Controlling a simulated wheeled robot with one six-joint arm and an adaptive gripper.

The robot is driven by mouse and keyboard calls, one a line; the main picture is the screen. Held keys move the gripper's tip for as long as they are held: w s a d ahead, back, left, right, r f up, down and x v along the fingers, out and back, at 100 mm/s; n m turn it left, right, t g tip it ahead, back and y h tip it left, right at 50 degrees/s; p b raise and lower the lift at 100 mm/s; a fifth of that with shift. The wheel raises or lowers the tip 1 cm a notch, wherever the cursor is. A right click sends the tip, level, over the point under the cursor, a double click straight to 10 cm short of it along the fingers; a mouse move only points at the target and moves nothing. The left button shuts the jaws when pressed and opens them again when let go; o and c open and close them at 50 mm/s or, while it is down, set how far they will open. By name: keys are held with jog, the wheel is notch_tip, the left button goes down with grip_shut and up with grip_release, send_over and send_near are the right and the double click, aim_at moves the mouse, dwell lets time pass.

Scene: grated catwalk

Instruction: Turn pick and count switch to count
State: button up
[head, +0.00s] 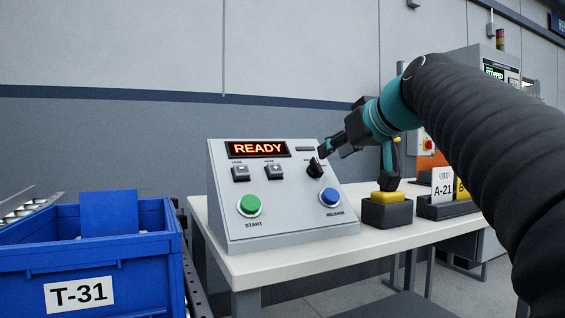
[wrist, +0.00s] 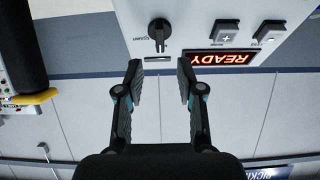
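The switch is a black rotary knob at the upper right of the grey sloped control panel (head: 280,222). The knob (head: 316,168) shows below my gripper (head: 325,149) in the head view. In the wrist view, which is upside down, the knob (wrist: 159,33) lies just beyond my fingertips, roughly centred between them. Its handle runs nearly up and down there. A small label beside it is too blurred to read surely. My gripper (wrist: 160,72) is open and empty, and its fingers appear apart from the knob.
A blue T-31 bin (head: 140,270) is at left.

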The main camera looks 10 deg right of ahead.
aim_at(317, 162)
jog(key=x, duration=0.6)
jog(key=shift+w+a+f, duration=0.1)
jog(key=shift+w+f, duration=0.05)
jog(key=shift+w, duration=0.15)
grip_shut()
